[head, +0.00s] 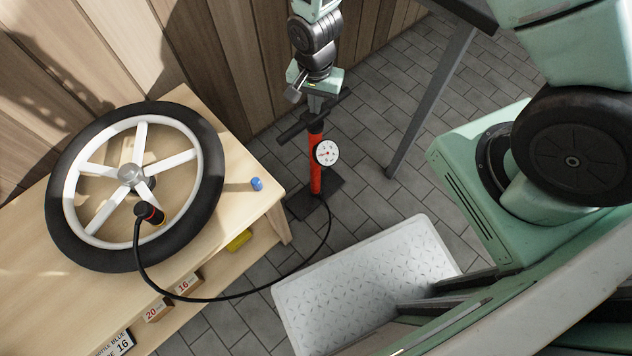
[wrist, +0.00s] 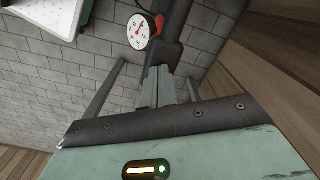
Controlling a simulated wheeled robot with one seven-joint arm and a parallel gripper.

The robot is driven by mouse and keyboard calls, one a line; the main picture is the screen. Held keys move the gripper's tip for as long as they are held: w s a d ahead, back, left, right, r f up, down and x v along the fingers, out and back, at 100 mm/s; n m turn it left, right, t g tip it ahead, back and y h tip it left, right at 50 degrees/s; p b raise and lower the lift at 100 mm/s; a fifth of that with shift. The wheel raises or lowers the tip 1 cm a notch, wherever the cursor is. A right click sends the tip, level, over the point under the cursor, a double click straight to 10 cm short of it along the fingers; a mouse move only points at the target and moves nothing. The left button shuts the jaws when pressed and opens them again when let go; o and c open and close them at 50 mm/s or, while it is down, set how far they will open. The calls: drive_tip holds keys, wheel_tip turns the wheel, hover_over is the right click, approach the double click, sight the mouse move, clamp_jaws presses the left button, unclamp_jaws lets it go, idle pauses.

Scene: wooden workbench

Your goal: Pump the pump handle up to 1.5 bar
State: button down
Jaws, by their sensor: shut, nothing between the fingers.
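The red floor pump (head: 315,178) stands upright on a dark base plate on the floor, right of the bench. Its black crossbar handle (head: 292,131) sits low, close to the top of the red barrel. The round white gauge (head: 326,153) faces me; it also shows in the wrist view (wrist: 139,31). Its figures are too small to read. My gripper (head: 316,108) is above the pump, at the middle of the handle, and its fingers (wrist: 160,75) are shut with nothing between them. The fingers partly hide the handle. The black hose (head: 215,299) runs to a chuck (head: 149,213) at the wheel.
A black-tyred wheel (head: 68,240) with white spokes lies on the wooden bench (head: 235,200). A blue cap (head: 256,184) lies near the bench corner. A yellow thing (head: 238,240) and labelled boxes are on the shelf below. A pale patterned platform (head: 365,280) and a dark table leg (head: 430,103) stand nearby.

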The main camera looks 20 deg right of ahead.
wheel_tip(320, 180, up, 16)
drive_tip(key=p, duration=1.4)
drive_tip(key=shift+r, duration=0.1)
